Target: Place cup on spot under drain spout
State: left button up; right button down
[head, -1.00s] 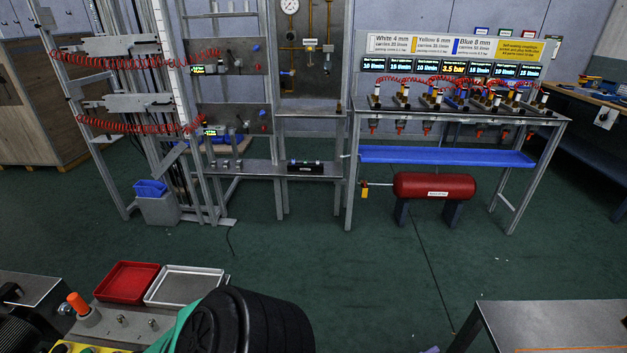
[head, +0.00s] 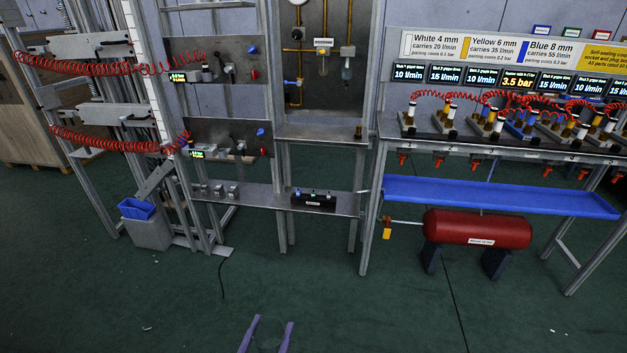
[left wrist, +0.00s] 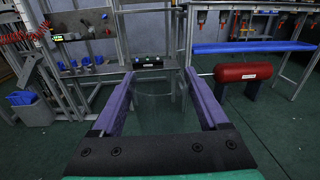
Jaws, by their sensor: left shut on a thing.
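My left gripper (head: 265,335) shows at the bottom of the head view as two purple fingers pointing forward. In the left wrist view, the same gripper (left wrist: 160,100) has its fingers around a clear, faint cup (left wrist: 155,106). The cup is see-through, so its rim and any contents are hard to make out. A red tank (head: 478,228) stands on dark feet ahead and to the right, with a pipe and yellow fitting (head: 387,231) at its left end. I cannot tell whether this fitting is the drain spout. No marked spot is clear. My right gripper is not in view.
A blue trough (head: 490,195) runs beneath the bench of fittings. A metal shelf (head: 250,199) with a black button box (head: 313,200) is left of it. A grey bin with a blue tub (head: 138,208) stands at left. The green floor (head: 330,290) ahead is clear.

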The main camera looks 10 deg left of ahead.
aim_at(344, 128)
jog(key=i+l+z, duration=0.1)
jog(key=i+z, duration=0.2)
jog(key=i, duration=0.15)
jog(key=i+z, duration=0.3)
jog(key=i, duration=0.2)
jog(key=i+j+z, duration=0.3)
jog(key=i, duration=0.15)
jog(key=i+j+z, duration=0.1)
jog(key=i+z, duration=0.2)
jog(key=i, duration=0.15)
